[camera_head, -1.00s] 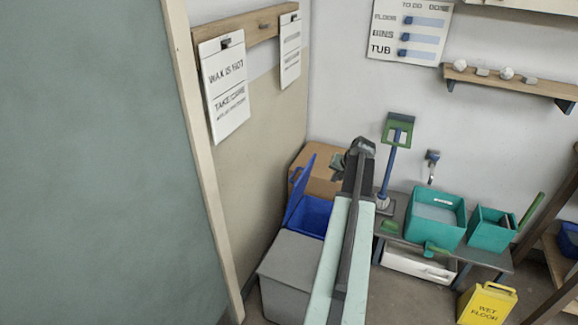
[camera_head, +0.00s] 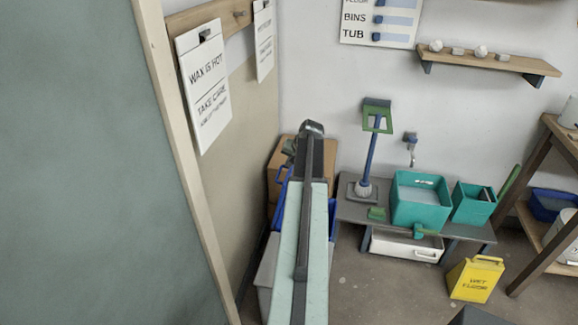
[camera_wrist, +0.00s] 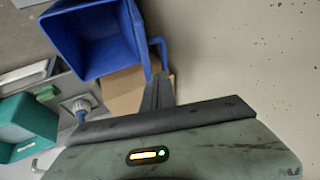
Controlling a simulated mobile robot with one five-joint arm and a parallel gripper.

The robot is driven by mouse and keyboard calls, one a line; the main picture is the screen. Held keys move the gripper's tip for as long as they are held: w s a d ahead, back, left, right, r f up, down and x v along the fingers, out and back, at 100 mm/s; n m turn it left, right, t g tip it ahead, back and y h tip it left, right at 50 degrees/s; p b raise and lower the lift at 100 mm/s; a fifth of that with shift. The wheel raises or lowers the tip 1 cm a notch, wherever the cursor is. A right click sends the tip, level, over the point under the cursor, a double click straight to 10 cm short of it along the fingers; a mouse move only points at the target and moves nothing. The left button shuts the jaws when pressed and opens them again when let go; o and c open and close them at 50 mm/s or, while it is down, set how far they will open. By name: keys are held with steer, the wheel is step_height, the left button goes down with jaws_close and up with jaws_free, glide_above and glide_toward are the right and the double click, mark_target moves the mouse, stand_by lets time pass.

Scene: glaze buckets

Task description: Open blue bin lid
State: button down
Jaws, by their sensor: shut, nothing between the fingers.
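The blue bin (camera_head: 332,220) stands by the back corner, mostly hidden behind my arm in the head view. The wrist view looks into its open mouth (camera_wrist: 95,40). Its blue lid (camera_head: 281,183) stands raised on the wall side, partly hidden by my arm. A thin blue piece beside the bin in the wrist view (camera_wrist: 157,52) seems to be the lid's edge or handle. My gripper (camera_head: 288,147) is shut and empty, above the back of the bin near the cardboard box. Its dark fingers (camera_wrist: 157,95) show in the wrist view; contact with the lid cannot be told.
A cardboard box (camera_head: 275,165) stands behind the bin, and a grey bin (camera_head: 265,270) in front. To the right a low bench holds teal buckets (camera_head: 420,205). A yellow wet-floor sign (camera_head: 475,279) stands on the floor. A teal door panel (camera_head: 75,170) fills the left.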

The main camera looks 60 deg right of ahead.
steer(key=b+x, duration=0.5)
steer(key=x, duration=0.2)
steer(key=shift+d+f+b, duration=0.1)
steer(key=shift+f+b, duration=0.3)
steer(key=shift+f, duration=0.05)
steer(key=shift+r, duration=0.1)
steer(key=shift+w, duration=0.2)
steer(key=w, duration=0.1)
steer(key=w+a, duration=0.1)
steer(key=w, duration=0.2)
steer(key=shift+w+a+r, duration=0.1)
steer(key=shift+w+a, duration=0.2)
steer(key=shift+w, duration=0.05)
steer(key=w+p+v, duration=0.1)
steer(key=p+v, duration=0.8)
steer(key=shift+w+a+r, duration=0.2)
steer(key=shift+a+r, duration=0.2)
steer(key=shift+r, duration=0.3)
